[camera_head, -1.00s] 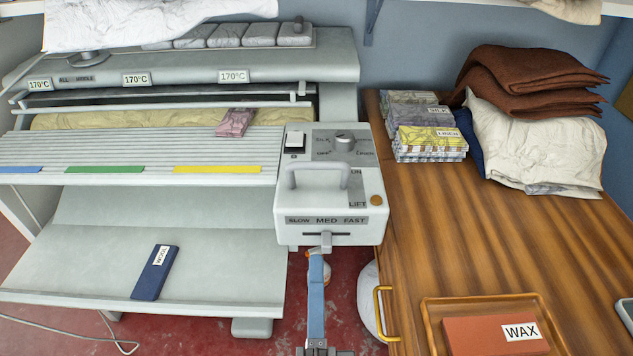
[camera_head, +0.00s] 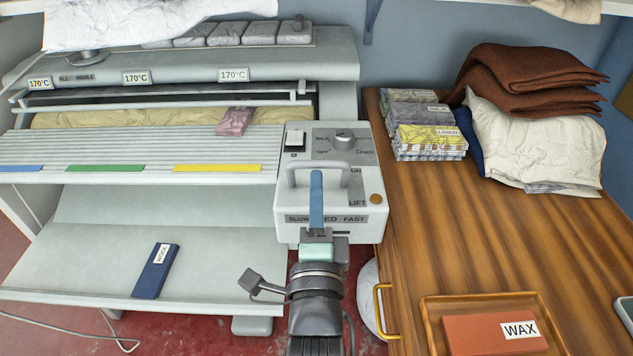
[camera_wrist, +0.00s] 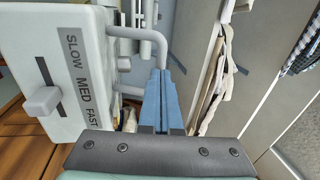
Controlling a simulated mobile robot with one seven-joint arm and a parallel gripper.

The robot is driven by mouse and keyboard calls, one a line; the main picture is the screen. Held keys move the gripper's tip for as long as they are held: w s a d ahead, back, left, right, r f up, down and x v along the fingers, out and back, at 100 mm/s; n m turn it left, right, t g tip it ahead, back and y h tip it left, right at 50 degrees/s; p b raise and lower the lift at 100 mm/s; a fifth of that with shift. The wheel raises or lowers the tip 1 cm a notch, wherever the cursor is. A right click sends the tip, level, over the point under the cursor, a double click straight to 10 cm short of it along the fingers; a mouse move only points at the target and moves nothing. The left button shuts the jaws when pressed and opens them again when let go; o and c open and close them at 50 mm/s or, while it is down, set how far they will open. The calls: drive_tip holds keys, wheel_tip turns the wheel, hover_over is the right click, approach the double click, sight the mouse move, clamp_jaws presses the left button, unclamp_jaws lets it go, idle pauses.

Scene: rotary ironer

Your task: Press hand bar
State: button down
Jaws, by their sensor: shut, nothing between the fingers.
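The hand bar (camera_head: 335,167) looks like the pale grey U-shaped handle on top of the white control box (camera_head: 284,232) at the ironer's right end. Its pale tube shows in the wrist view (camera_wrist: 125,31), partly hidden behind my fingers. My gripper (camera_head: 316,176) is shut and empty, with its blue fingers together. In the head view the fingertips overlap the middle of the handle. In the wrist view the fingers (camera_wrist: 160,75) reach just beside the handle. I cannot tell whether they touch it.
A wooden table (camera_head: 450,230) with folded linens and a WAX block (camera_head: 495,334) stands right. The ironer's lower tray (camera_head: 90,255) lies left.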

drive_tip(key=shift+w, duration=0.45)
drive_tip(key=shift+r+p, duration=0.2)
drive_tip(key=shift+p, duration=0.1)
